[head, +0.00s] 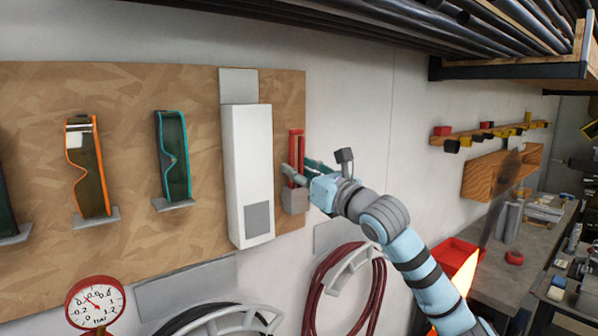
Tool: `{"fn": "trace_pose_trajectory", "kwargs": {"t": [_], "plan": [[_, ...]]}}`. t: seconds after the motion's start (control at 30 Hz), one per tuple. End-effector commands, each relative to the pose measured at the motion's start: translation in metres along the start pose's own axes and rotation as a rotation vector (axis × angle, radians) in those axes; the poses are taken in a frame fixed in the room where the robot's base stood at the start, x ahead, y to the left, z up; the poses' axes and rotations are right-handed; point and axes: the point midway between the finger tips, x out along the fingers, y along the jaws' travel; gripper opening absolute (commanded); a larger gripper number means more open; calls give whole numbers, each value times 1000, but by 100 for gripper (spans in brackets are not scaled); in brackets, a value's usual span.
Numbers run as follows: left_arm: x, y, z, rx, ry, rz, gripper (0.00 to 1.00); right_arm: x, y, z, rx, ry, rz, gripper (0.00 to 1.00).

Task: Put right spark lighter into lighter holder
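A red spark lighter (296,143) stands upright at the right edge of the wooden board, with two red arms showing at its top. A small grey block, which looks like the lighter holder (295,202), is directly below it. The lighter's lower end meets or enters the holder; how deep it sits cannot be told. My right gripper (298,170) reaches in from the right at the lighter's lower part. One finger crosses in front of the lighter and the other is at its right side. Whether they press on it is unclear. My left gripper is out of view.
A white box (248,170) is mounted just left of the lighter. Safety glasses (88,165) and a teal-framed pair (173,155) hang farther left on the board (130,90). A red hose (340,280) hangs below. A workbench (520,265) stands at the right.

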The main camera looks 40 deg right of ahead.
Motion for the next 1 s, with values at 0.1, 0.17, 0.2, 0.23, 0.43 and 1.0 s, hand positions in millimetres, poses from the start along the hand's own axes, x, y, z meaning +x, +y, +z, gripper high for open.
{"fn": "trace_pose_trajectory", "kwargs": {"t": [0.1, 0.17, 0.2, 0.23, 0.43, 1.0], "plan": [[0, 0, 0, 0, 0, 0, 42, 0, 0, 0, 0, 1, 0, 44], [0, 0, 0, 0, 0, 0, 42, 0, 0, 0, 0, 1, 0, 44], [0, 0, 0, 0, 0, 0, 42, 0, 0, 0, 0, 1, 0, 44], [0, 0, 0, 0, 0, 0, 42, 0, 0, 0, 0, 1, 0, 44], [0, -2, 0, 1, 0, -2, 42, 1, 0, 4, 2, -1, -1, 44], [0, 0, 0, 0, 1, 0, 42, 16, 0, 99, 0, 1, 1, 44]]}}
